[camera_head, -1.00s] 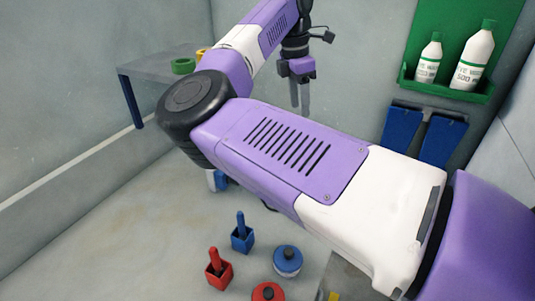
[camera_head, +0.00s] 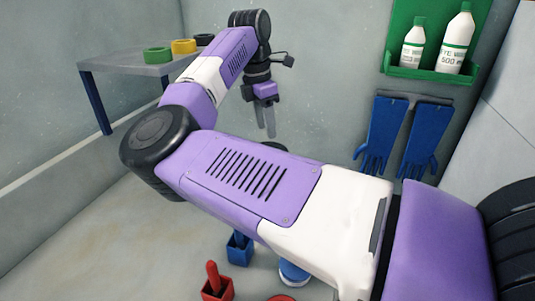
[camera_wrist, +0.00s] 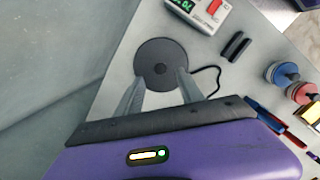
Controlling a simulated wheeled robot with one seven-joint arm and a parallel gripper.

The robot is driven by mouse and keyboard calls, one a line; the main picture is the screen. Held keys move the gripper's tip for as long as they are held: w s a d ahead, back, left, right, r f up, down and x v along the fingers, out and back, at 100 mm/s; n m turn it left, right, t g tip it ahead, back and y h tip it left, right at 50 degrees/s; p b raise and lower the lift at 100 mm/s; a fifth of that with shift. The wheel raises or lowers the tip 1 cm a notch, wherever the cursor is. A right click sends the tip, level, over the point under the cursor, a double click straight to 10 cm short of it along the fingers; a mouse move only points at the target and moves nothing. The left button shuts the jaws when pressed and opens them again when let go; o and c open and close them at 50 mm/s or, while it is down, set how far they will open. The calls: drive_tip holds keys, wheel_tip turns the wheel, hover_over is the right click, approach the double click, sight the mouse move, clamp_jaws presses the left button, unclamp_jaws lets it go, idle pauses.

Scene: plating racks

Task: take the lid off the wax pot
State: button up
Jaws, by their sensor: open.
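A dark round disc with a small centre knob (camera_wrist: 160,68), which looks like the lid of the wax pot, lies below my gripper in the wrist view. The pot's body is hidden beneath it. In the head view a dark rounded edge (camera_head: 275,147) shows just behind my arm, probably the same thing. My gripper (camera_wrist: 159,78) is open and empty; its two fingers straddle the near part of the disc in the picture. In the head view my gripper (camera_head: 265,134) points down; I cannot tell its height above the lid.
In the wrist view, a white box with a green display and red switch (camera_wrist: 197,12) and a black bar (camera_wrist: 235,46) are near. Blue (camera_wrist: 282,73) and red (camera_wrist: 302,93) round containers stand right. Blue gloves (camera_head: 385,135) hang on the wall.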

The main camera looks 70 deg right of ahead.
sight(269, 144)
drive_tip(key=shift+s+d+f+p, duration=0.15)
drive_tip(key=shift+f, duration=1.2)
drive_tip(key=shift+s+d+f+p, duration=0.15)
drive_tip(key=shift+f, duration=1.15)
clamp_jaws()
